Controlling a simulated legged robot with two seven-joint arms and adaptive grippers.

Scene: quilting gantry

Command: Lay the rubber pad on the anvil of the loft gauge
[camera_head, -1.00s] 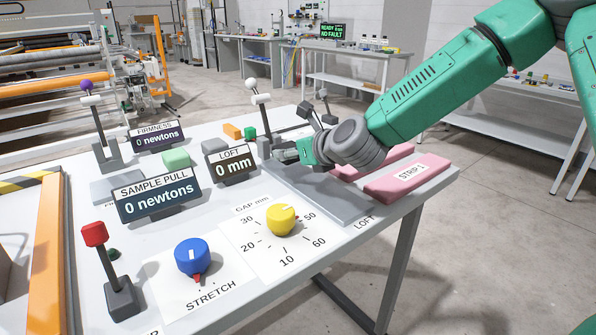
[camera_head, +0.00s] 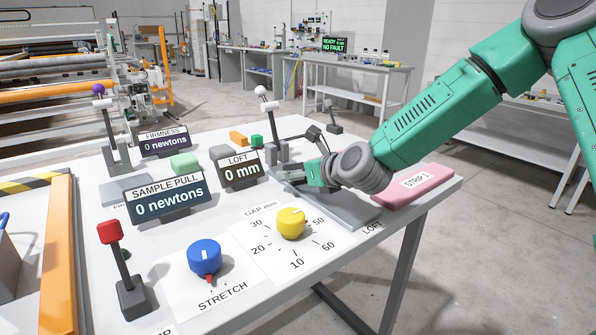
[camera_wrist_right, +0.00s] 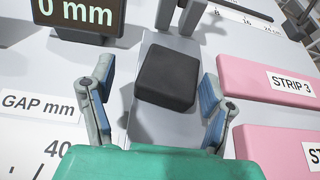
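A dark block that looks like the rubber pad (camera_wrist_right: 167,77) lies in the right wrist view on the grey base plate (camera_wrist_right: 163,126) of the loft gauge. I cannot tell a separate anvil from this plate. My right gripper (camera_wrist_right: 158,71) is open, with one finger on each side of the pad and a gap on both sides. In the head view my right gripper (camera_head: 300,176) is low over the gauge plate (camera_head: 352,212), just right of the LOFT display (camera_head: 240,171). The pad is mostly hidden there. My left gripper is not in view.
The gauge's white-knobbed lever (camera_head: 267,125) stands behind my right gripper. Pink strips (camera_wrist_right: 262,82) lie close to its right. A yellow GAP knob (camera_head: 291,223), a blue STRETCH knob (camera_head: 204,257) and a red-topped lever (camera_head: 117,266) stand nearer.

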